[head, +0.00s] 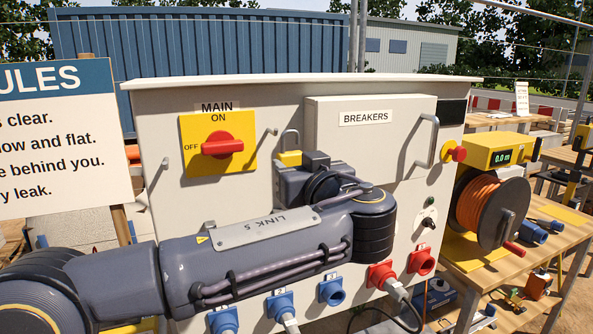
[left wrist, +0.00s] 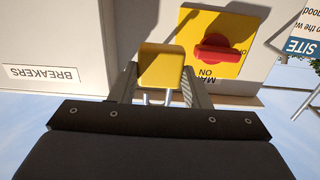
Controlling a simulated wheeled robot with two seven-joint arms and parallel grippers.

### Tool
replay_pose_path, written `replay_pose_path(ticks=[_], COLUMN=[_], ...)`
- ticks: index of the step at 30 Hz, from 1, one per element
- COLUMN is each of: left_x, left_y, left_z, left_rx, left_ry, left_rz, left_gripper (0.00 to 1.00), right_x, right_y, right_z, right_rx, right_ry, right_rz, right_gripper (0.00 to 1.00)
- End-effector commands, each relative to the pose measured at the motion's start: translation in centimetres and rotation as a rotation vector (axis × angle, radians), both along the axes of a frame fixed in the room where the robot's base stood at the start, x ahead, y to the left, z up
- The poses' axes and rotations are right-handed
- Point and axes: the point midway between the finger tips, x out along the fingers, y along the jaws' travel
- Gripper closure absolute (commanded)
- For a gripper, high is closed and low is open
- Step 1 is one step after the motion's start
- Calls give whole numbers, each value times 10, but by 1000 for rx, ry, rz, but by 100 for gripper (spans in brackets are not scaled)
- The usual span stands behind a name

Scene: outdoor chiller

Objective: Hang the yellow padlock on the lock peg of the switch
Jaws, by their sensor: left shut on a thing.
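The yellow padlock (head: 290,158) is upright in front of the panel, its grey shackle loop upward, right of the switch. My left gripper (left wrist: 161,80) is shut on it; in the left wrist view the yellow body (left wrist: 161,65) sits between the two fingers. In the head view my arm and wrist hide most of the fingers. The main switch has a yellow plate (head: 240,165) and a red handle (head: 222,145) lying horizontal, level with the OFF label. The padlock is apart from the handle. I cannot make out the lock peg clearly. My right gripper is not in view.
A short grey peg (head: 268,132) sticks out right of the switch plate. The breaker cover (head: 350,150) with a grey handle (head: 427,140) stands right of the padlock. Blue sockets (head: 331,291) and red sockets (head: 421,261) line the lower panel. A rules sign (head: 55,140) stands left.

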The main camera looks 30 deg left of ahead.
Motion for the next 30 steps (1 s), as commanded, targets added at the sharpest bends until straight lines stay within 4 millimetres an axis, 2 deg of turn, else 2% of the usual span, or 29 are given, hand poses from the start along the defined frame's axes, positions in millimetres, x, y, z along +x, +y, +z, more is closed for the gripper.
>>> replay_pose_path(ticks=[6, 18, 30], left_x=[-1, 26, 32], left_y=[-1, 31, 38], left_z=[-4, -1, 0], left_rx=[-3, -3, -2], left_ry=[-3, -2, -2], left_rz=[-1, 1, -1], left_gripper=[98, 98, 98], right_x=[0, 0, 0], right_y=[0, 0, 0], right_z=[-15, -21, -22], right_rx=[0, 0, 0], right_ry=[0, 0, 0], right_rz=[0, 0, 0], right_gripper=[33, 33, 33])
